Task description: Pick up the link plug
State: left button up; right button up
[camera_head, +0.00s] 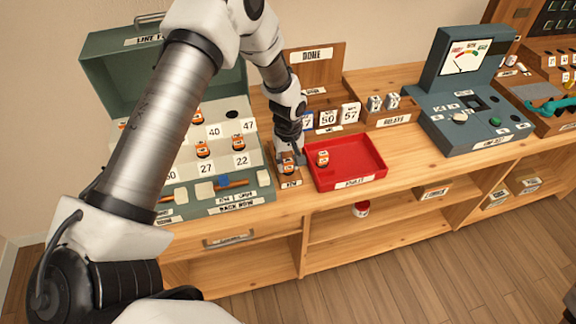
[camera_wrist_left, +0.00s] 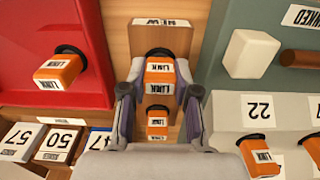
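My left gripper (camera_head: 288,158) points down over a narrow wooden holder (camera_wrist_left: 183,38) between the green case and the red tray. An orange-and-white link plug (camera_wrist_left: 160,72) with a dark top is between its fingertips. In the left wrist view, the fingertips (camera_wrist_left: 160,80) lie against both sides of this plug, which is still at the holder. A second link plug (camera_wrist_left: 157,128) shows behind it in the same holder. My right gripper is not in view.
The open green case (camera_head: 105,65) has a numbered panel with several link plugs, close to my left gripper. Number cards (camera_head: 328,118) and a relay box (camera_head: 393,121) stand behind the red tray. A blue-grey tester (camera_head: 465,110) stands to the right.

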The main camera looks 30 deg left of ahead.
aim_at(288, 160)
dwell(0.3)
pick_arm(q)
jog(key=shift+w+r+b, duration=0.15)
jog(key=shift+r+b, duration=0.15)
jog(key=shift+r, duration=0.25)
notch_tip(288, 160, up, 2)
jog(key=shift+r+b, duration=0.1)
jog(key=shift+b, duration=0.3)
jog(key=s+d+r, duration=0.4)
jog(key=s+d, duration=0.6)
jog(key=s, duration=0.2)
jog(key=shift+d+b, duration=0.3)
jog(key=shift+b, duration=0.15)
jog(key=shift+f, duration=0.1)
jog(key=shift+a, duration=0.1)
